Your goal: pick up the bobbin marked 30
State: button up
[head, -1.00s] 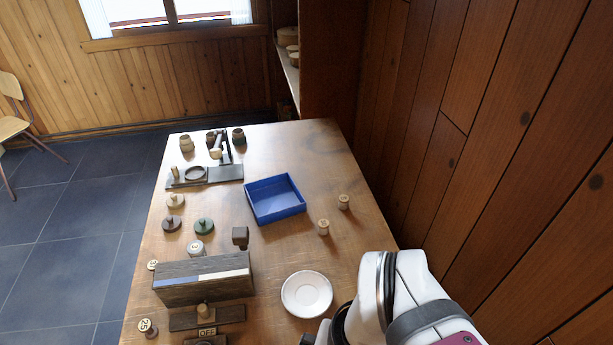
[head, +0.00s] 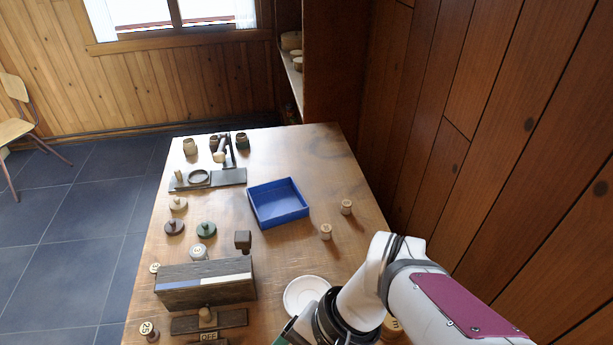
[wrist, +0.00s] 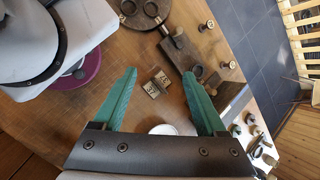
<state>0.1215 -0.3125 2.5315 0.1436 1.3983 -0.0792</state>
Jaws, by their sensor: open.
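No bobbin can be surely read as 30. A pale bobbin (head: 154,268) stands at the table's left edge, partly hidden by the dark block; its mark seems to begin with 3. A bobbin marked 25 (head: 149,330) stands nearer. Two light wooden bobbins (head: 326,231) and (head: 346,207) stand right of the blue tray, their marks too small to read. Another marked round top (head: 391,325) shows partly behind my arm. My gripper (wrist: 160,73) is open and empty above the table, its green fingers apart. A small two-plate sign block (wrist: 155,83) shows between them, below.
A dark block wall (head: 205,285) stands at the near left, with a slotted board (head: 233,319) before it. A white saucer (head: 290,297) lies near my arm. The blue tray (head: 304,211) is empty. Stoppers and jars stand farther left. Wood panelling (head: 490,130) closes the right side.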

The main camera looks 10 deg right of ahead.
jog(key=w+a+m+t+y, duration=0.1)
jog(key=w+a+m+y, duration=0.3)
jog(key=w, duration=0.3)
jog(key=m+t+h, duration=0.7)
jog(key=m+t, duration=0.6)
jog(key=m, duration=0.8)
send_over(329, 235)
jog(key=s+d, duration=0.4)
jog(key=s, duration=0.9)
jog(key=f, duration=1.5)
jog(key=shift+a+f, duration=0.2)
jog(key=x, duration=1.5)
jog(key=shift+s+a, duration=0.15)
jog(key=shift+a, duration=0.15)
grip_shut()
